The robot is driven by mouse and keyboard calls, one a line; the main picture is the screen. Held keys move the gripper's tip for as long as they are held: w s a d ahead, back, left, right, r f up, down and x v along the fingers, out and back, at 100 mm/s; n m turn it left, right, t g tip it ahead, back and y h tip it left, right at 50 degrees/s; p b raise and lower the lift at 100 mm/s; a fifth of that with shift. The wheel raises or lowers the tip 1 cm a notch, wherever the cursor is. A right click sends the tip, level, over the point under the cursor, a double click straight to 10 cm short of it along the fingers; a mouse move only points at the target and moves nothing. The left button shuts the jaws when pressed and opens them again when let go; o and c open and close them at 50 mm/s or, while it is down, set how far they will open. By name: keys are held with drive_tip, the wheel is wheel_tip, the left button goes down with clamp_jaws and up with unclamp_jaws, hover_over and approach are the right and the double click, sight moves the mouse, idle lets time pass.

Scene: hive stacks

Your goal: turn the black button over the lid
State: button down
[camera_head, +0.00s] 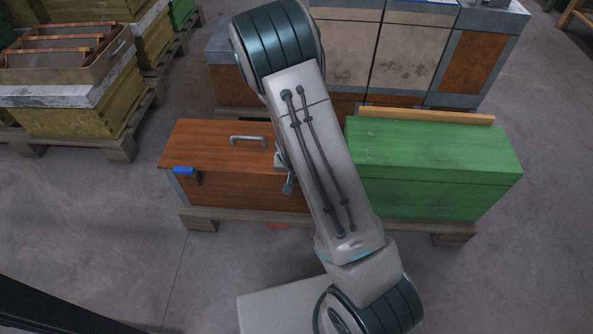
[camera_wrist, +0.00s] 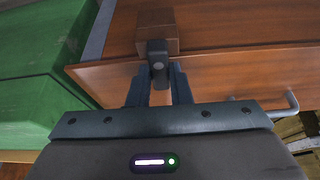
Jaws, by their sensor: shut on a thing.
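The black button (camera_wrist: 157,49) is a small dark piece with a round pale spot, mounted against a brown wooden block (camera_wrist: 157,18) in the wrist view. My gripper (camera_wrist: 158,80) is shut on the button, one finger on each side. The button's far end lies between the fingers and is partly hidden. The reddish-brown wooden lid (camera_head: 215,136) lies flat on the box in the head view. Its edge (camera_wrist: 100,72) runs beside the button in the wrist view. In the head view my arm hides the button and most of the gripper.
A blue button (camera_head: 184,170) sits at the box's left front. A metal handle (camera_head: 247,140) stands on the lid. A green box (camera_head: 430,165) stands close on the right. Pale hive boxes (camera_head: 405,55) stand behind. The floor in front at left is clear.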

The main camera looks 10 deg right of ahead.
drive_tip(key=shift+n, duration=0.3)
drive_tip(key=c, duration=1.3)
unclamp_jaws()
drive_tip(key=p+v, duration=0.4)
drive_tip(key=v, duration=0.9)
drive_tip(key=shift+r+p, duration=0.4)
drive_tip(key=shift+r, duration=0.05)
drive_tip(key=s+r+n+p, duration=0.1)
drive_tip(key=s+r+p, duration=0.4)
drive_tip(key=r, duration=1)
drive_tip(key=s+d+r+n+g+y+p, duration=0.1)
drive_tip(key=s+r+p, duration=0.5)
drive_tip(key=r+p, duration=0.4)
drive_tip(key=s+d+r+n+p, duration=0.1)
drive_tip(key=s+r+p, duration=0.5)
drive_tip(key=r, duration=1.3)
drive_tip(key=shift+d+r+g+y+p, duration=0.1)
drive_tip(key=shift+r+g+y+p, duration=0.2)
drive_tip(key=shift+p, duration=0.95)
